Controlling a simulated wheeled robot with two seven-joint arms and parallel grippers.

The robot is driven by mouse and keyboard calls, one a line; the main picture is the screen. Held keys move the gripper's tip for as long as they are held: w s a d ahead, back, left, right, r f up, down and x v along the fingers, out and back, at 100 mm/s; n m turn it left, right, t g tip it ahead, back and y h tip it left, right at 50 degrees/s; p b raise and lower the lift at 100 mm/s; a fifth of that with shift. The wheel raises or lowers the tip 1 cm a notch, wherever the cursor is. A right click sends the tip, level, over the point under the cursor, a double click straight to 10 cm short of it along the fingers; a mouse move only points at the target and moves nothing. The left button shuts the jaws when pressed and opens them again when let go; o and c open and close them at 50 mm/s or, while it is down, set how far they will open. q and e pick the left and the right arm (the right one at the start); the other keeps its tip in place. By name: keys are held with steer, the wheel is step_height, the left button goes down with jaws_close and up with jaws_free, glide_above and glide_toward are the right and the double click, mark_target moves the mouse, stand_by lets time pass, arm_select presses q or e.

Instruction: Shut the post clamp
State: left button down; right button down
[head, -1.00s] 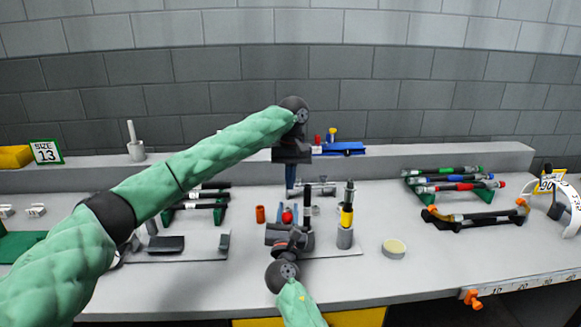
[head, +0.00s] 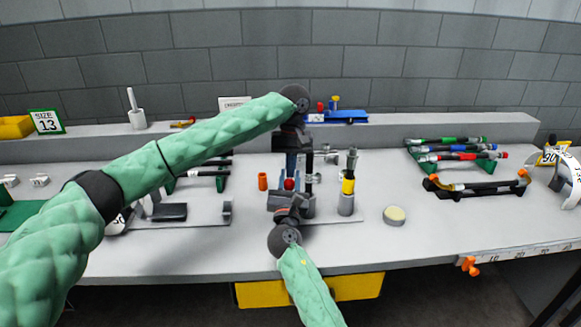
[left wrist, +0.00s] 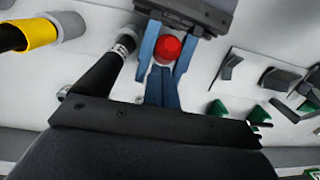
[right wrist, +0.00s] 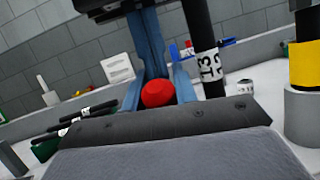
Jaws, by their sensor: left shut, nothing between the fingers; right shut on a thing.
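A round red knob (head: 289,183) sits at the middle of the bench. The blue fingers of my right gripper (right wrist: 157,92) are closed around it from the near side. My left gripper (head: 291,171) points down from above, its blue fingers shut and empty. In the left wrist view its tips reach close behind the red knob (left wrist: 167,48); I cannot tell whether they touch it. A black bar (right wrist: 203,45) with a white "13" label stands upright just right of the knob. It also shows in the left wrist view (left wrist: 98,82). The clamp's body is mostly hidden behind my grippers.
A yellow-and-black tool (head: 348,187) stands in a grey holder (head: 346,204) close on the right. An orange cylinder (head: 263,181) stands left. Racked tools (head: 458,156) lie at right. The front bench strip is clear.

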mark_target(289, 189)
stand_by(0.4)
steer(key=c, duration=1.1)
jaws_free()
steer(key=shift+r, duration=0.1)
steer(key=shift+s, duration=0.2)
steer(key=v, duration=0.7)
steer(key=shift+s+a, duration=0.1)
steer(key=shift+s, duration=0.4)
